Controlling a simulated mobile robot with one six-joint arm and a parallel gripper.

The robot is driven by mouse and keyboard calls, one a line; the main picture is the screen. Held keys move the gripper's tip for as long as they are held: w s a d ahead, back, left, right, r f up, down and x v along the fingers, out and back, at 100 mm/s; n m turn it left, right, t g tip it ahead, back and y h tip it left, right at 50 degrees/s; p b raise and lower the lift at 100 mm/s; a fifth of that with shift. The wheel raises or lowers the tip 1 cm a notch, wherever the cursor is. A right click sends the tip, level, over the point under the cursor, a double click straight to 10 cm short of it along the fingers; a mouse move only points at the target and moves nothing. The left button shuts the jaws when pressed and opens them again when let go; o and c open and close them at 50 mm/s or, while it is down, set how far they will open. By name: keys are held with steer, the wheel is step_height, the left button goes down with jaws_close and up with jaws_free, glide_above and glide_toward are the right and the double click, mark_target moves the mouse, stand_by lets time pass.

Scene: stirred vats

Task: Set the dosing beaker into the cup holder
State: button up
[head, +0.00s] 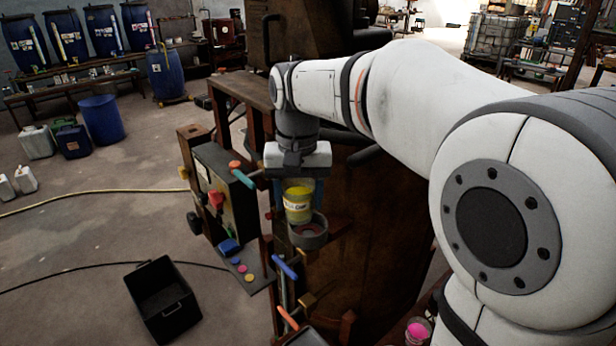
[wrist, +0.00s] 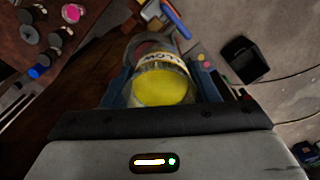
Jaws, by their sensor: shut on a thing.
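The cup holder (head: 308,233) is a dark grey ring on the vat's side. It lies just below the beaker in the head view, and part of its ring (wrist: 150,44) shows behind the beaker in the wrist view. I cannot tell whether the beaker's base is inside the ring.
A control panel (head: 222,190) with a red knob and coloured handles stands left of the holder. A blue-handled valve (head: 285,267) is below it. The rusty vat (head: 372,230) is close on the right. A black crate (head: 162,300) lies on the floor.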

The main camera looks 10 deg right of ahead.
mark_target(308, 182)
steer(key=shift+w+d+r, duration=0.3)
steer(key=shift+w+d, duration=0.1)
steer(key=shift+d, duration=0.1)
steer(key=shift+w+d+r, duration=0.3)
steer(key=shift+w+d, duration=0.1)
steer(key=shift+d, duration=0.1)
steer(key=shift+f+b, duration=1.5)
steer(key=shift+f, duration=0.15)
steer(key=shift+f+b, duration=0.3)
steer(key=shift+f, duration=0.1)
steer(key=shift+f+b, duration=0.8)
steer(key=shift+f, duration=0.6)
steer(key=o, duration=1.2)
steer(key=shift+c, duration=0.2)
step_height(308, 182, up, 8)
steer(key=shift+f+b, duration=0.15)
steer(key=shift+b, duration=0.15)
